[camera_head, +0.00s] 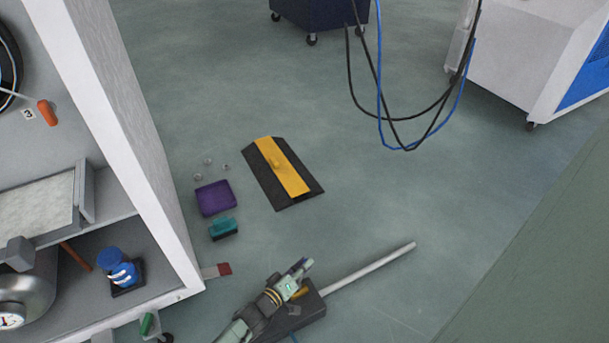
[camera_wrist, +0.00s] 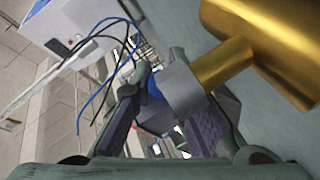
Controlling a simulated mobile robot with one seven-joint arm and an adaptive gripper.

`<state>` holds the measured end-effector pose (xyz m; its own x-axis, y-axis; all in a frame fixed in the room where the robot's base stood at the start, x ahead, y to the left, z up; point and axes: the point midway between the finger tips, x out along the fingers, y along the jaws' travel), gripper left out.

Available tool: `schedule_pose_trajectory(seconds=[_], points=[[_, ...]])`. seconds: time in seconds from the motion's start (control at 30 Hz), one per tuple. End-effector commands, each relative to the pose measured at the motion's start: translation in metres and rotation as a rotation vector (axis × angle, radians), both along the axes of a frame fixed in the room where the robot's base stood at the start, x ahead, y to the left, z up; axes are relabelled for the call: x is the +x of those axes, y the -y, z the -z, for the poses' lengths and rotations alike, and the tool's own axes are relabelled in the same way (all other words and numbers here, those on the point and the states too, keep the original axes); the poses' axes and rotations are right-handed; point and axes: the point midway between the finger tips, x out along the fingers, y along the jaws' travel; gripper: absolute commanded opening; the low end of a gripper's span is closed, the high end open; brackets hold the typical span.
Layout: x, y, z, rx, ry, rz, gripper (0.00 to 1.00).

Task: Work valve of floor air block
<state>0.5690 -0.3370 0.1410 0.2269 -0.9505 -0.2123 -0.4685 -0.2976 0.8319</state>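A dark floor block (camera_head: 301,314) sits at the bottom centre of the head view, with a long pale pipe (camera_head: 370,270) running from it to the upper right. A small yellow-orange part (camera_head: 300,292) shows on the block beside my gripper (camera_head: 303,268), which partly hides the block. In the wrist view, a gold cylindrical stem (camera_wrist: 222,64) joins a larger gold body and ends in a grey collar (camera_wrist: 182,90) with blue at its end. My gripper (camera_wrist: 165,105) has its fingers apart, with the collar in front of and between them. I cannot tell whether they touch it.
A yellow-and-black plate (camera_head: 283,170), a purple box (camera_head: 215,198) and a teal brush-like item (camera_head: 223,229) lie on the floor. A white shelf (camera_head: 130,130) stands left. Blue and black hoses (camera_head: 400,140) hang at the upper right. The floor right of the plate is clear.

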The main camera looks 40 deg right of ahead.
Motion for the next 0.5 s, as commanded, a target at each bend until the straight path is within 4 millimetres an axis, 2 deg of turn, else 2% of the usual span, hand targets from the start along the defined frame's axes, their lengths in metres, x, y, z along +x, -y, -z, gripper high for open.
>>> schedule_pose_trajectory(seconds=[0.3,0.5], points=[[0.0002,-0.0003,0.0002,0.001,0.0,-0.001,0.34],[0.0002,-0.0002,0.0,0.001,0.0,-0.001,0.35]])
